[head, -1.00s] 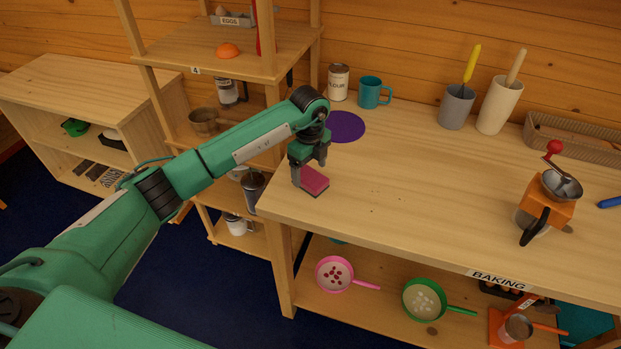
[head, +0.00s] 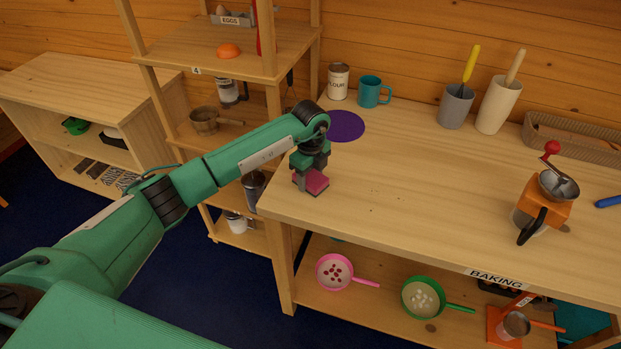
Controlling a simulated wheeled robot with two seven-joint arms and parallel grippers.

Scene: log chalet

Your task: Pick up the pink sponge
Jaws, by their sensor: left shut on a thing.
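The pink sponge (head: 316,182) is near the left end of the wooden counter (head: 400,215), close to its front corner. My left gripper (head: 309,184) is directly over it, pointing down, and is shut on it. The fingers cover part of the sponge. I cannot tell whether the sponge touches the counter or is just above it. My right gripper is not in view.
A purple round mat (head: 346,126) lies behind the gripper, with a flour can (head: 338,82) and a teal mug (head: 374,92) beyond it. An orange grinder (head: 541,205) stands at the right. A shelf unit (head: 222,50) rises at the left. The counter's middle is clear.

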